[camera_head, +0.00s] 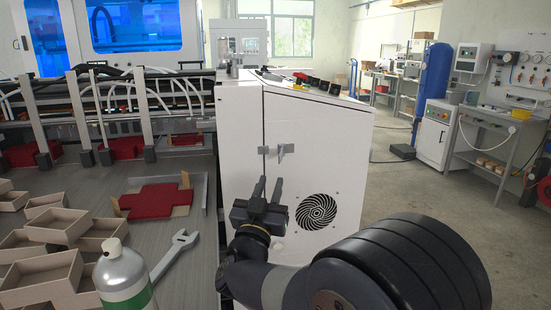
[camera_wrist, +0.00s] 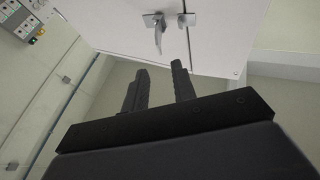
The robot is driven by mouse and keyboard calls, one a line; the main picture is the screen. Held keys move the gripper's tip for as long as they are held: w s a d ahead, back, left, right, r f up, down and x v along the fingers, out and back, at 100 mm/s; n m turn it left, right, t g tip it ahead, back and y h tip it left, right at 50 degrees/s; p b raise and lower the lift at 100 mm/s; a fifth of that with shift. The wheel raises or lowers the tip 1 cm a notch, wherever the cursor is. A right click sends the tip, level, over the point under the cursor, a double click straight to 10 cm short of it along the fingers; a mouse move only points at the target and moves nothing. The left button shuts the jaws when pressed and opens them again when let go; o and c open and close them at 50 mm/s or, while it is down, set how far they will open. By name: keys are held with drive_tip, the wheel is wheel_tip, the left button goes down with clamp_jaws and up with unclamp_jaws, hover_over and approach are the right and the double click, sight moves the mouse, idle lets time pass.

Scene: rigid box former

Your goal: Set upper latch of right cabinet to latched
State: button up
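The right cabinet (camera_head: 240,130) is a white box with a door on its front. Its upper latch (camera_head: 279,151) is a small metal fitting near the door seam, with a short handle pointing down in the picture. In the wrist view the latch handle (camera_wrist: 158,38) shows at the top, beside a second metal piece (camera_wrist: 187,20). My gripper (camera_head: 270,182) is below the latch in the head view, with its two dark fingers apart and nothing between them. The fingers (camera_wrist: 160,72) do not appear to touch the latch. A lower latch is not clearly seen; my gripper covers part of the door.
A round black fan vent (camera_head: 317,212) is on the door's lower right. At left, a work surface (camera_head: 85,190) holds cardboard trays (camera_head: 60,224), a red blank (camera_head: 155,201), a wrench (camera_head: 174,254) and a spray can (camera_head: 124,275). Open floor (camera_head: 420,205) lies right of the cabinet.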

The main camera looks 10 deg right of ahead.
sight(279, 159)
drive_tip(key=p+x, duration=0.1)
drive_tip(key=x, duration=0.9)
drive_tip(key=shift+d, duration=0.1)
drive_tip(key=shift+c, duration=0.5)
clamp_jaws()
